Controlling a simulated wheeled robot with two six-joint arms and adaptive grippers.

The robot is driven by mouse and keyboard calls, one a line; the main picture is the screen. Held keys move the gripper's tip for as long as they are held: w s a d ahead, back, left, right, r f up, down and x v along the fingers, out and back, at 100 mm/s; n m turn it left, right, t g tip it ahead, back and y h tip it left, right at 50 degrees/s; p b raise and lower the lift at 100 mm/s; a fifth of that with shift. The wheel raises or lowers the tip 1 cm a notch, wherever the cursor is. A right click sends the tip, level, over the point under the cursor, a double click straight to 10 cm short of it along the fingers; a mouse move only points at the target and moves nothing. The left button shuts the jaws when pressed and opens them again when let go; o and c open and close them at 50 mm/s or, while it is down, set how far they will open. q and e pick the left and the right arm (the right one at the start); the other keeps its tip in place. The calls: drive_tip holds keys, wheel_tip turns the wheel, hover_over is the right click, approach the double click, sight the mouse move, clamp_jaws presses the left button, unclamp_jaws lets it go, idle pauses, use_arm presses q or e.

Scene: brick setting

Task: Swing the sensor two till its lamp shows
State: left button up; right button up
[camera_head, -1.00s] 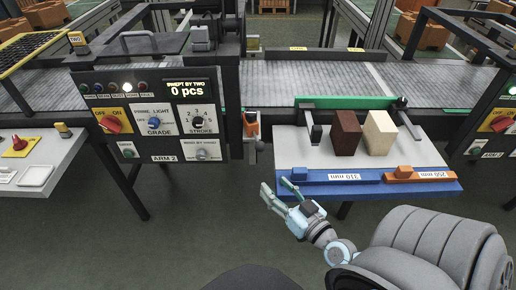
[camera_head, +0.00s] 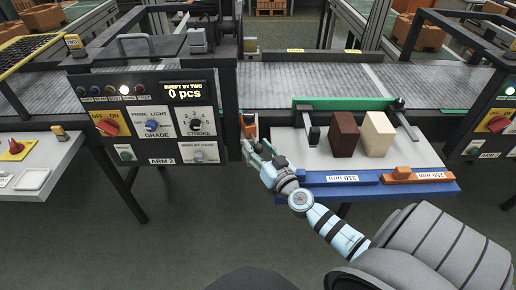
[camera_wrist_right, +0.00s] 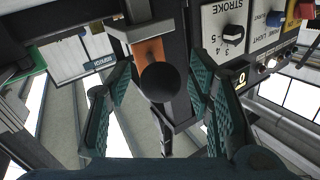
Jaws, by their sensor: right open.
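An orange part (camera_head: 248,127) is mounted at the right side of the ARM 2 panel, below the conveyor edge; it appears to be the sensor. In the right wrist view a black ball knob (camera_wrist_right: 159,82) stands in front of this orange block (camera_wrist_right: 149,50). My right gripper (camera_head: 250,149) is just below the orange part in the head view. In the wrist view its open fingers (camera_wrist_right: 160,88) stand on either side of the knob, with gaps showing. My left gripper is out of view. Which lamp belongs to the sensor is unclear.
The ARM 2 panel (camera_head: 150,125) carries knobs, a row of small lamps with a white one lit, and a display reading "0 pcs". A tray (camera_head: 422,153) with a brown block (camera_head: 344,134) and a cream block (camera_head: 377,134) stands right of my gripper.

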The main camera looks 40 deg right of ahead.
clamp_jaws()
drive_tip(key=m+h+p, duration=0.1)
drive_tip(key=p, duration=0.1)
drive_tip(key=a+h+p, duration=0.1)
drive_tip(key=p, duration=0.1)
drive_tip(key=shift+w+a+r+m+g+h, duration=0.15)
drive_tip(key=shift+w+r+m+g+h, duration=0.15)
drive_tip(key=shift+r+m+h, duration=0.1)
drive_tip(key=shift+w+a+f+m+h, duration=0.1)
drive_tip(key=shift+a+f+m+h, duration=0.05)
drive_tip(key=shift+f+m+h, duration=0.2)
unclamp_jaws()
drive_tip(key=v, duration=1.2)
drive_tip(key=shift+r, duration=0.15)
